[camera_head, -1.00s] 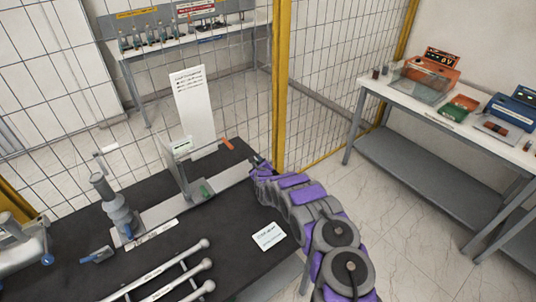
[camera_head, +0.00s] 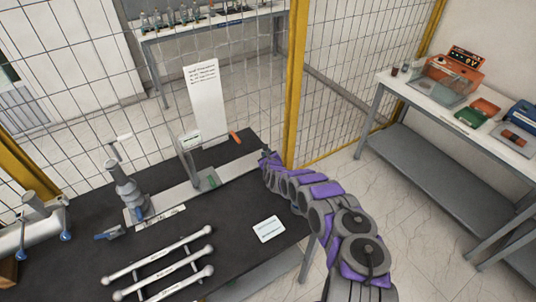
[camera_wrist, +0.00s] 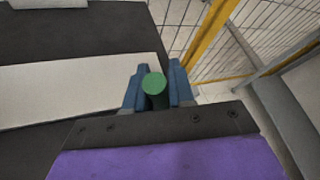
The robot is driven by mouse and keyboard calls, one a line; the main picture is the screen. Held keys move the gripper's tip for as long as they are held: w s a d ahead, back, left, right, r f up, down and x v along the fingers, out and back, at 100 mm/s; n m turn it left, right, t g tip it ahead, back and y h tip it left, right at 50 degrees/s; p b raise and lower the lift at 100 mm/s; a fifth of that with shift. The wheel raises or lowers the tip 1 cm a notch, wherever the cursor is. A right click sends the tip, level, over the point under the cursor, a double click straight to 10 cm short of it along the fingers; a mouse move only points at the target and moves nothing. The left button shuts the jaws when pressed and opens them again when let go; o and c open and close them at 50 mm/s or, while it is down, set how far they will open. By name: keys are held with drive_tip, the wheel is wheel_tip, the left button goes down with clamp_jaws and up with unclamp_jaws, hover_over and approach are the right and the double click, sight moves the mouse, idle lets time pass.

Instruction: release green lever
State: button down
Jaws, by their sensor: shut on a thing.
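The green lever's round end (camera_wrist: 154,84) shows in the wrist view between the two blue fingers of my gripper (camera_wrist: 157,90). The fingers are shut on it, one on each side. The rest of the lever is hidden below its end. In the head view my gripper (camera_head: 268,157) is small, at the right end of a pale flat bar (camera_head: 236,170) on the black bench, and its hold is hard to make out there.
A mesh fence with a yellow post (camera_head: 296,85) stands behind. Another table (camera_head: 440,105) is at right.

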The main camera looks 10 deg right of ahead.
drive_tip(key=c, duration=1.1)
unclamp_jaws()
drive_tip(key=shift+o, duration=0.2)
drive_tip(key=shift+s+r, duration=0.35)
drive_tip(key=shift+s, duration=0.1)
drive_tip(key=p+v, duration=0.5)
drive_tip(key=v, duration=1.1)
drive_tip(key=shift+f, duration=0.25)
drive_tip(key=shift+s, duration=0.15)
